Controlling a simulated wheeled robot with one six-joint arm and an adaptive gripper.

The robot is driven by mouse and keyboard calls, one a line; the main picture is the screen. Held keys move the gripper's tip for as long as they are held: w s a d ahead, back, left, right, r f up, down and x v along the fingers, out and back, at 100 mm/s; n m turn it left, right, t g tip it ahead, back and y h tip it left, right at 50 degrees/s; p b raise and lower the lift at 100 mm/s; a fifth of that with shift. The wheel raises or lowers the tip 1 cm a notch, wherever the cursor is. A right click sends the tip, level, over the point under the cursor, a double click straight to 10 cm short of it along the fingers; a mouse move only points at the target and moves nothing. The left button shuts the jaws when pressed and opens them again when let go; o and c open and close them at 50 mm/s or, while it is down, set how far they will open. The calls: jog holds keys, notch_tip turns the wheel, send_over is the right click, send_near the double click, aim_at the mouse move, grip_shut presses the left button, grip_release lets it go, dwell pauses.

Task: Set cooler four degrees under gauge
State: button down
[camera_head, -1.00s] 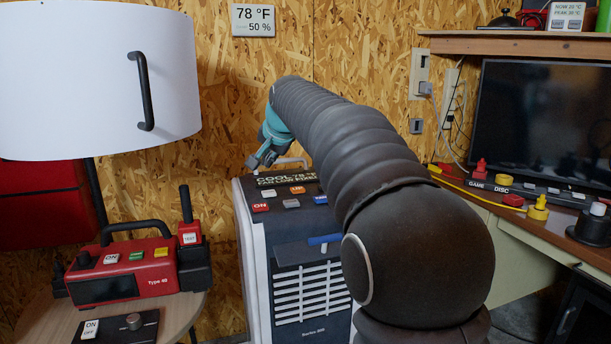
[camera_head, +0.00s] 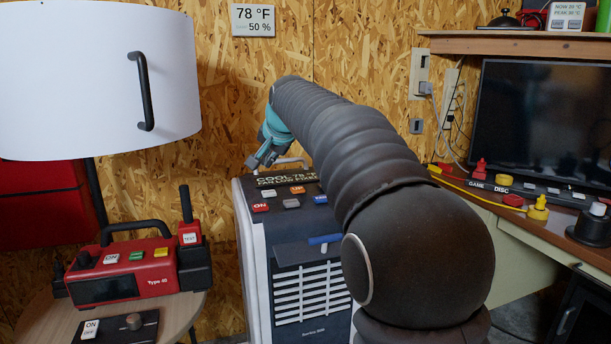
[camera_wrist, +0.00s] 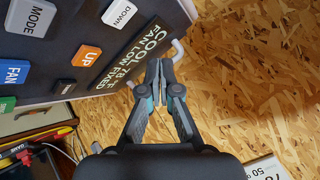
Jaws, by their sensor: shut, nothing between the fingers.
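The cooler (camera_head: 262,240) stands mid-picture in the head view. Its display shows in the wrist view (camera_wrist: 140,62) and appears to read COOL 78 °F, FAN LOW FIXED. The white DOWN button (camera_wrist: 118,12) and orange UP button (camera_wrist: 87,55) sit beside it, with MODE (camera_wrist: 32,17) and FAN (camera_wrist: 13,72) behind. The wall gauge (camera_head: 253,20) reads 78 °F and 50 %. My gripper (camera_wrist: 160,66) is shut and empty, over the display's edge near the cooler's handle (camera_wrist: 178,50). I cannot tell whether it touches. In the head view my gripper (camera_head: 258,160) is behind the display.
A white lamp shade (camera_head: 90,80) hangs above. A desk with a monitor (camera_head: 545,115) is at right.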

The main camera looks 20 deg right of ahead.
aim_at(269, 193)
jog(key=shift+w+d+r, duration=0.1)
jog(key=shift+w+d, duration=0.05)
jog(key=shift+d, duration=0.15)
jog(key=shift+w+d+r+n, duration=0.1)
jog(key=shift+w+r+n, duration=0.05)
jog(key=shift+r+n, duration=0.15)
jog(key=r+n, duration=0.1)
jog(key=n, duration=0.5)
jog(key=r+n, duration=0.1)
jog(key=n, duration=0.5)
jog(key=a+r+n+y, duration=0.1)
jog(key=n, duration=0.5)
jog(key=shift+s+n, duration=0.35)
jog(key=shift+n, duration=0.05)
jog(key=shift+f, duration=0.1)
notch_tip(269, 193, down, 9)
jog(key=b, duration=0.5)
jog(key=shift+r, duration=0.2)
